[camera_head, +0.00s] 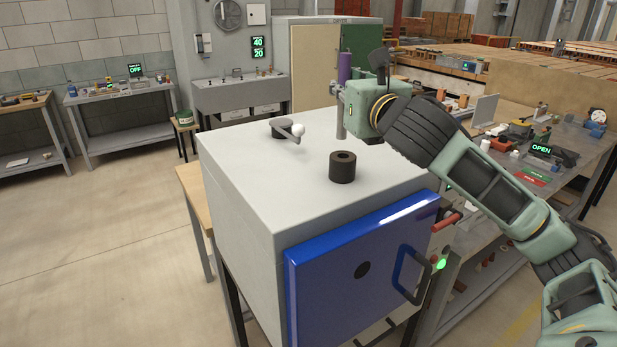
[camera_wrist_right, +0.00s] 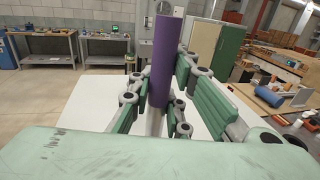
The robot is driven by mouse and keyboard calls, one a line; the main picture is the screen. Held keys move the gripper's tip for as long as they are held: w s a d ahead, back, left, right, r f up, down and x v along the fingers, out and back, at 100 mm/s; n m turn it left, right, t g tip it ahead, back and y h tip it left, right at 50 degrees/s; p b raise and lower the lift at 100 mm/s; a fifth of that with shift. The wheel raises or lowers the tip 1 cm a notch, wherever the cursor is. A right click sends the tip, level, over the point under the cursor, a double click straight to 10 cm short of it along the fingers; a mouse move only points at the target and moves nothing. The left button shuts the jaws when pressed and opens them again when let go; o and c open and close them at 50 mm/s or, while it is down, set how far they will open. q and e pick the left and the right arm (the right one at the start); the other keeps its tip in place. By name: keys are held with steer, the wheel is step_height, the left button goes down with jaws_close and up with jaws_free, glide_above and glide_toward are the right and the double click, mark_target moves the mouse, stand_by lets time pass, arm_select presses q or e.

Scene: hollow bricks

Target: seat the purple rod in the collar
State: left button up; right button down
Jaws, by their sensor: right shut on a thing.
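The purple rod (camera_head: 345,68) stands upright in my right gripper (camera_head: 344,93), with a grey lower part below the fingers. In the right wrist view, the rod (camera_wrist_right: 166,58) rises between the closed fingers (camera_wrist_right: 158,98). The collar (camera_head: 342,168) is a short dark cylinder with a hole in its top, on the grey top of the blue-doored cabinet. In the head view the rod's lower end shows just above the collar in the picture, apart from it; I cannot tell how far behind it lies. My left gripper is not in view.
A dark fitting with a ball-ended lever (camera_head: 282,128) sits on the cabinet top (camera_head: 235,155), left of the collar. The blue door (camera_head: 350,270) is at the front. A cluttered bench (camera_head: 560,165) stands at right. Most of the cabinet top is clear.

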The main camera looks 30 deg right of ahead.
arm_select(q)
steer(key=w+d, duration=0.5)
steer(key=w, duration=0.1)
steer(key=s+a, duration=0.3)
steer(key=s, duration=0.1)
arm_select(e)
steer(key=f, duration=0.3)
steer(key=d+f, duration=0.1)
steer(key=f, duration=0.3)
steer(key=w+f, duration=0.1)
steer(key=f, duration=0.2)
steer(key=shift+d+f, duration=0.2)
steer(key=shift+d, duration=0.05)
steer(key=shift+r, duration=0.1)
steer(key=c, duration=2.3)
jaws_free()
steer(key=shift+a, duration=0.1)
steer(key=o, duration=0.6)
steer(key=shift+s+r, duration=0.15)
steer(key=shift+o, duration=0.3)
steer(key=shift+s, duration=0.15)
arm_select(q)
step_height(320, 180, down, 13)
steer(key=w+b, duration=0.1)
steer(key=b, duration=1.2)
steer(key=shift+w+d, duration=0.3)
arm_select(e)
glide_toward(345, 134)
steer(key=shift+d+f, duration=0.25)
steer(key=shift+d, duration=0.15)
